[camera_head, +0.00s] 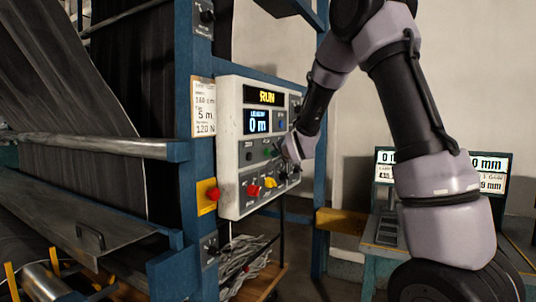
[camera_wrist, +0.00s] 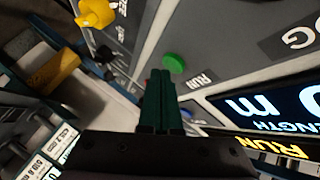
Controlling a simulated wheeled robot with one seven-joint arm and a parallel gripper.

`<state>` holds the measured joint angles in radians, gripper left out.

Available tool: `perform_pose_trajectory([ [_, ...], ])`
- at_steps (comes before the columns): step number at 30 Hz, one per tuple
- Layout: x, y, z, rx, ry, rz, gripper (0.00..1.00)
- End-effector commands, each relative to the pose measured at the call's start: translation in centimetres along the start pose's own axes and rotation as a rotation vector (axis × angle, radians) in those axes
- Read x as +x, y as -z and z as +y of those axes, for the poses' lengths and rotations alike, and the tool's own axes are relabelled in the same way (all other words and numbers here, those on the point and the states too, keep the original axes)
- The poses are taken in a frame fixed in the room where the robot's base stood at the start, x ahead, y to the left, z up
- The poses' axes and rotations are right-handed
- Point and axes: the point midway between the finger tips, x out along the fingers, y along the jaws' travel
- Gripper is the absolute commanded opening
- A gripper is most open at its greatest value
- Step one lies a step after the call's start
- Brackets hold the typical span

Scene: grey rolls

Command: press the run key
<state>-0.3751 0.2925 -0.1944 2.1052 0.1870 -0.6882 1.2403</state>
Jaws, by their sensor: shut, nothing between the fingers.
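The run key appears to be the round green button (camera_wrist: 174,63) beside a label reading RUN on the grey panel face in the wrist view. In the head view a small green button (camera_head: 267,151) shows on the white control panel (camera_head: 229,150). My gripper (camera_wrist: 160,72) is shut and empty, its dark green fingers ending just beside the green button in the wrist picture. I cannot tell whether they touch the panel. In the head view my gripper (camera_head: 287,150) is at the panel's right side, its fingertips hard to make out. The panel's upper display (camera_head: 265,97) reads RUN in yellow.
A lower display (camera_head: 257,121) reads 0 m. A red knob (camera_head: 253,190) and a yellow knob (camera_head: 270,182) stick out low on the panel. A blue button (camera_wrist: 187,113) lies beside my fingers. A red stop button (camera_head: 213,194) sits on the blue frame at left.

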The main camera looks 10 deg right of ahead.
Motion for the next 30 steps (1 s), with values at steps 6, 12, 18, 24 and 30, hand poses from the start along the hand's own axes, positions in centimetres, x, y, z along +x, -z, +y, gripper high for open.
perform_pose_trajectory([
  [6,-0.3,0.2,0.3,0.0,0.0,0.001,0.0],
  [12,-0.4,0.3,0.3,0.001,-0.001,0.001,0.0],
  [18,-1.5,1.3,1.2,0.002,-0.002,0.003,0.0],
  [24,-2.9,2.2,2.2,0.002,-0.002,0.003,0.0],
  [30,-3.8,2.8,2.8,0.001,-0.002,0.002,0.0],
])
